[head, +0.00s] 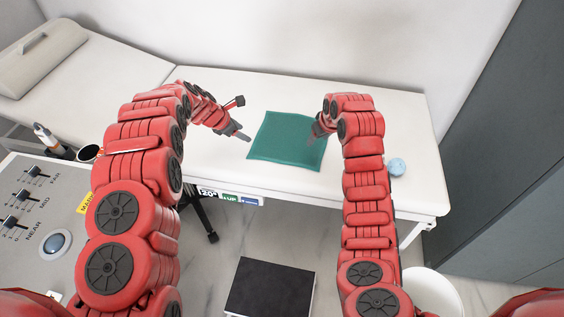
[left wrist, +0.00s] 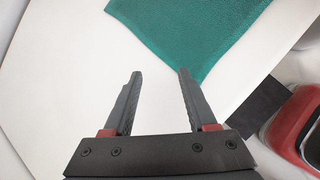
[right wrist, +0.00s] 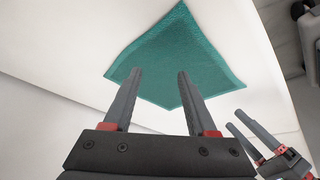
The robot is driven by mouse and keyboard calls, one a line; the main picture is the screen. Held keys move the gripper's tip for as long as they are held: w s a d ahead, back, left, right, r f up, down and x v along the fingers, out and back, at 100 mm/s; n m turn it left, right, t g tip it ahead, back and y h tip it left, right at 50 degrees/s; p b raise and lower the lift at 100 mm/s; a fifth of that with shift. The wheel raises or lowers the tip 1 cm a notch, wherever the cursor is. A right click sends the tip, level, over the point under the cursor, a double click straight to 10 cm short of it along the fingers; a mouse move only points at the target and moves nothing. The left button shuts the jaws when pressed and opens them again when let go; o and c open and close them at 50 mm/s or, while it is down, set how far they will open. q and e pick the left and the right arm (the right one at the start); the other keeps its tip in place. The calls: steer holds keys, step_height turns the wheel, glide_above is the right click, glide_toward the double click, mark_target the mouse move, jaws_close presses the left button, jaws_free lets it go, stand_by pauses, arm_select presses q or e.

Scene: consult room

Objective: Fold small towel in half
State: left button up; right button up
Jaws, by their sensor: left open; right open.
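A green towel (head: 284,142) lies spread flat on the white padded table (head: 220,160). My left gripper (head: 247,138) is open just left of the towel. In the left wrist view, the towel (left wrist: 190,28) lies beyond the open left fingers (left wrist: 158,75), with a corner near the right finger. My right gripper (head: 315,136) is at the towel's right side and partly hidden by its arm. In the right wrist view, the towel (right wrist: 180,55) lies beyond the open right fingers (right wrist: 158,72); nothing is between them. I cannot tell whether either gripper touches it.
A light blue ball (head: 397,167) sits on the table to the right of my right arm. A grey control panel (head: 40,210) and a dark cup (head: 90,153) are at left. A black-topped step (head: 270,288) and a white bin (head: 434,290) stand on the floor.

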arm_select(q)
steer(key=s+d+r+n+g+h, duration=0.1)
steer(key=s+d+r, duration=0.1)
steer(key=s+d, duration=0.1)
glide_toward(257, 153)
steer(key=x, duration=0.5)
steer(key=shift+w+d+r, duration=0.15)
steer(key=shift+d, duration=0.2)
arm_select(e)
steer(key=shift+g, duration=0.9)
steer(key=f, duration=0.2)
steer(key=s+f, duration=0.1)
steer(key=f, duration=0.1)
steer(key=s+f, duration=0.1)
steer(key=f, duration=0.1)
steer(key=shift+s+a+f, duration=0.1)
steer(key=shift+s+a, duration=0.05)
steer(key=shift+a, duration=0.25)
arm_select(q)
steer(key=shift+f, duration=0.5)
arm_select(e)
steer(key=shift+f, duration=0.55)
